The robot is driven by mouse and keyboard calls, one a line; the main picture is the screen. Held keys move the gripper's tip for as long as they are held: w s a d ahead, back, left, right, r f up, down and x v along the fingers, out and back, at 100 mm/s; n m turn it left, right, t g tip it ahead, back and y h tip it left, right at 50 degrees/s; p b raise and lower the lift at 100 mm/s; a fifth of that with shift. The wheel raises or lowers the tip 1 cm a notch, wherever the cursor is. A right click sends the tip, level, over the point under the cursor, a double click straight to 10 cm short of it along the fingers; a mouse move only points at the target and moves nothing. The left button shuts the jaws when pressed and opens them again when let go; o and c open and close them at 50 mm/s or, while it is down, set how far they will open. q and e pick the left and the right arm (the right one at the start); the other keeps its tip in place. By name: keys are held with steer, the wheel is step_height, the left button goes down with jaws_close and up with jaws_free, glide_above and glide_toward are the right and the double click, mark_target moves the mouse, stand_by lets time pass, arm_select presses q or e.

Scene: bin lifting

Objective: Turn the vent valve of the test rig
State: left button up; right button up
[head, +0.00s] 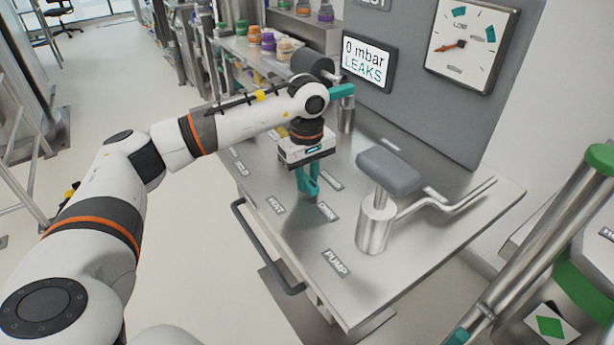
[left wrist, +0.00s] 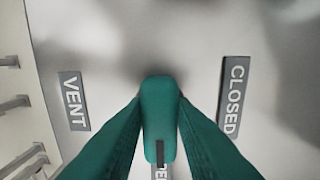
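The vent valve's teal handle (left wrist: 159,120) stands between the VENT label (left wrist: 73,101) and the CLOSED label (left wrist: 234,95) in the left wrist view. Its dark mark is toward the bottom, over a partly hidden label. My left gripper (head: 308,188) points down at the bench in the head view. Its teal fingers (left wrist: 160,105) lie on both sides of the handle and appear to touch it. In the head view the fingers mostly hide the handle. My right gripper is in neither view.
The steel bench (head: 290,245) carries a pump with a grey handle (head: 388,172) and a bent pipe. Another teal lever (head: 342,90) is behind my arm. A display (head: 368,62) reads "0 mbar LEAKS", beside a dial gauge (head: 470,42). Jars (head: 268,42) stand at the back.

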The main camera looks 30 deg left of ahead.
mark_target(307, 178)
arm_select(q)
steer(key=o, duration=0.4)
steer(key=shift+c, duration=0.2)
step_height(307, 178, up, 12)
stand_by(0.6)
